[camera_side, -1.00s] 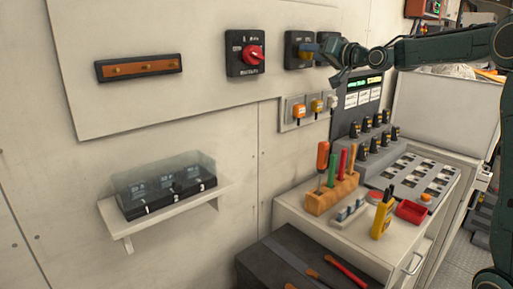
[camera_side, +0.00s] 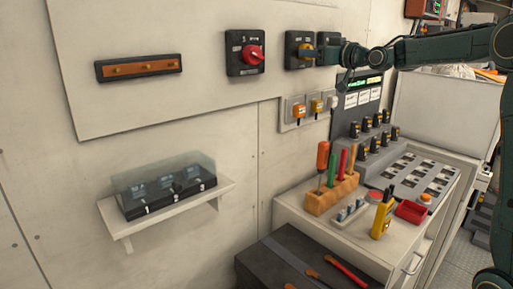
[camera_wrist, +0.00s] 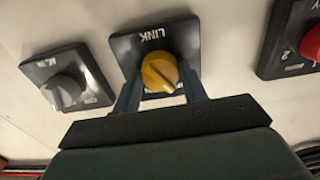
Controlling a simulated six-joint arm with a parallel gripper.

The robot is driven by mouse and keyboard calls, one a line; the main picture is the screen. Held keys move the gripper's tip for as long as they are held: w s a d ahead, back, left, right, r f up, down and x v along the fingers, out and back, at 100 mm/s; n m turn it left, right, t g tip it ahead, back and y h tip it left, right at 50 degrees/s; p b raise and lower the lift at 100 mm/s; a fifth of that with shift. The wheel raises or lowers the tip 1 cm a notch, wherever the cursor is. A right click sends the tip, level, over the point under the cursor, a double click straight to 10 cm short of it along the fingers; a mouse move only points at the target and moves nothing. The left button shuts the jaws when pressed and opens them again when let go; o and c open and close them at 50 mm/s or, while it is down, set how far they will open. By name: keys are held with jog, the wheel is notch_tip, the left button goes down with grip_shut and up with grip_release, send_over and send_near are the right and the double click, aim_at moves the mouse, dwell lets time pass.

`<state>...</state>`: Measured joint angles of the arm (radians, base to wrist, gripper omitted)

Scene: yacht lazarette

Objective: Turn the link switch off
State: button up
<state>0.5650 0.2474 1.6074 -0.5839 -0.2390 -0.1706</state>
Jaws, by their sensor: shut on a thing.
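The link switch is a dark square plate (camera_wrist: 124,46) lettered LINK with a round yellow knob (camera_wrist: 158,72). In the wrist view it is at the centre, and the knob's ridge lies slantwise. My gripper (camera_wrist: 160,88) has one finger on each side of the knob and is shut on it. In the side view the yellow knob (camera_side: 305,48) shows partly past my gripper (camera_side: 316,51), which reaches in from the right. The lettering at the plate's lower edge is partly hidden by the fingers.
A red-knob switch (camera_side: 246,53) is left of the link switch on the wall; its red knob (camera_wrist: 312,44) is at the wrist view's right edge. A grey-knob switch (camera_wrist: 66,90) is on the other side. Small outlets (camera_side: 315,106) and a control panel (camera_side: 362,95) are below.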

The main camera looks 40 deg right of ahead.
jog(key=o, duration=1)
jog(key=s, duration=1.4)
jog(key=shift+w, duration=0.1)
